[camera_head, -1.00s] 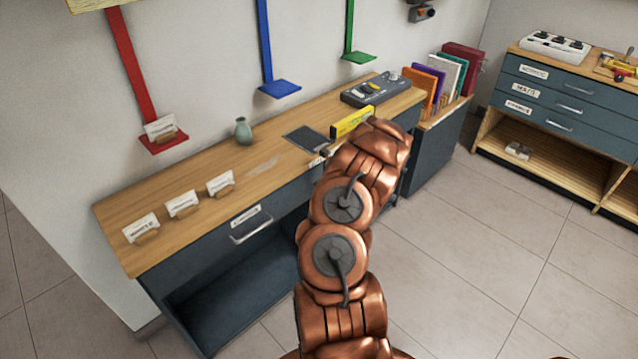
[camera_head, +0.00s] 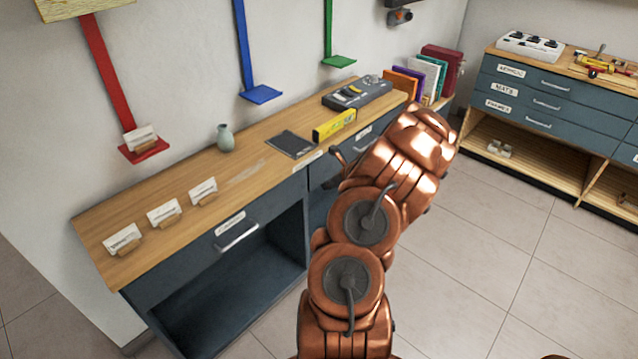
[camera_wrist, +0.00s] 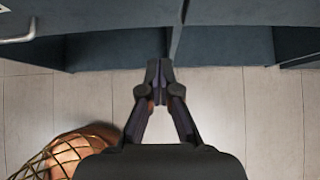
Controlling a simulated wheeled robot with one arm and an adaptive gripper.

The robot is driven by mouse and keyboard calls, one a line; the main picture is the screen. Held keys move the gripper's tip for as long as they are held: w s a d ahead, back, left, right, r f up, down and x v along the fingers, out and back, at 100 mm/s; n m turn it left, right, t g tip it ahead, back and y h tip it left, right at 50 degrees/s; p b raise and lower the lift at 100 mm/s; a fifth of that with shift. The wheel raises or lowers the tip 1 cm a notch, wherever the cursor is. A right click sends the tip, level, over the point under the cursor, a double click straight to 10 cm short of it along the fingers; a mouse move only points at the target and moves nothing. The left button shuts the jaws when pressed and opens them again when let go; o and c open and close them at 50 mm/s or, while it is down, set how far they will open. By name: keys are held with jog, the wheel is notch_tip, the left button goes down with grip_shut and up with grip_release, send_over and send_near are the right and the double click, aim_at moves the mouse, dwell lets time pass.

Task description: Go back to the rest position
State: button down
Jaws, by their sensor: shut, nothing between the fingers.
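My gripper (camera_wrist: 160,72) shows in the wrist view with its two dark fingers together at the tips and nothing between them. It points at the lower front of the blue-grey cabinet (camera_wrist: 110,45), over the tiled floor. I cannot tell whether it touches the cabinet. In the head view my copper arm rises in front of the wooden desk (camera_head: 165,195), and a small part of a dark finger shows at its left side.
On the desk are a vase (camera_head: 225,138), a dark pad (camera_head: 291,144), a yellow box (camera_head: 335,124), a grey device (camera_head: 357,92) and card holders (camera_head: 165,212). Red, blue and green shelves (camera_head: 262,94) hang above. A drawer unit (camera_head: 545,90) stands right. Floor (camera_head: 480,260) between is clear.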

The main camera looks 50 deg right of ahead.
jog(key=shift+s, duration=0.1)
jog(key=w+a+r+n+y, duration=0.3)
jog(key=w+a+r+n, duration=0.3)
jog(key=a, duration=0.5)
jog(key=a+r+n+g+y, duration=0.1)
jog(key=a+r+n, duration=0.35)
jog(key=a, duration=0.55)
jog(key=a+r+n+g+y, duration=0.2)
jog(key=a+r+n, duration=0.25)
jog(key=a, duration=0.45)
jog(key=a+r+n+g+y, duration=0.1)
jog(key=a+r+n, duration=0.3)
jog(key=a, duration=0.6)
jog(key=s+a+r+n+g+h, duration=0.2)
jog(key=s+a+n+g, duration=0.3)
jog(key=s+a+n, duration=0.65)
jog(key=s+n+g+h, duration=0.1)
jog(key=s+n+h, duration=0.3)
jog(key=s, duration=1.5)
jog(key=shift+d+n+g, duration=0.4)
jog(key=shift+d+n, duration=0.05)
jog(key=shift+n, duration=0.8)
jog(key=shift+r, duration=0.1)
